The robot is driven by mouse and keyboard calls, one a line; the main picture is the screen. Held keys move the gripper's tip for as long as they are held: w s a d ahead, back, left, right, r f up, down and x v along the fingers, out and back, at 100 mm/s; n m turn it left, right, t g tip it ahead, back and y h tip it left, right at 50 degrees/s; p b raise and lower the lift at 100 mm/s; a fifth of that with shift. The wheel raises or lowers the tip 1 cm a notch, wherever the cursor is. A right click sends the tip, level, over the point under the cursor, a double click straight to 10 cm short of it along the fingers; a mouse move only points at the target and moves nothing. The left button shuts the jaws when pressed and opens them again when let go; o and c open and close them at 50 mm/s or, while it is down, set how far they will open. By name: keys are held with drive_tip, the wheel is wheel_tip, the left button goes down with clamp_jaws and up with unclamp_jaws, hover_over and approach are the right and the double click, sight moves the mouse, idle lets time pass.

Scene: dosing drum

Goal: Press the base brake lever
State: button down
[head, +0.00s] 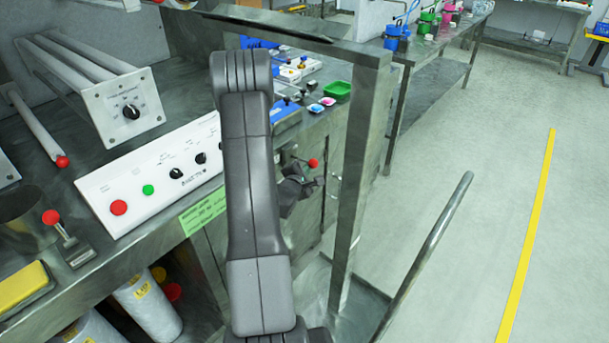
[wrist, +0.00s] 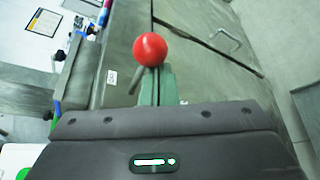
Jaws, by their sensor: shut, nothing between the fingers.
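A lever with a red ball knob (head: 313,163) sticks out at the front of the grey cabinet, just beyond my gripper (head: 306,184). In the wrist view the red ball (wrist: 150,49) is ahead of my gripper, above the middle, on a thin grey rod that slants down to the left. My gripper is shut and holds nothing. Its dark body fills the bottom of the wrist view. I cannot tell whether the fingertips touch the lever, and its lower end is hidden.
A white control panel (head: 160,172) and another red-ball lever (head: 51,217) are on the bench at left. A steel post (head: 358,175) stands right of my arm, and a slanted rail (head: 432,245) lies beyond it. Open floor (head: 490,200) is at right.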

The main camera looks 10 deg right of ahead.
drive_tip(key=shift+w+a+r+p, duration=0.15)
drive_tip(key=shift+r+p, duration=0.1)
drive_tip(key=shift+r, duration=0.5)
drive_tip(key=shift+w+d+r+p, duration=0.1)
drive_tip(key=shift+r+p, duration=0.15)
drive_tip(key=shift+r, duration=0.55)
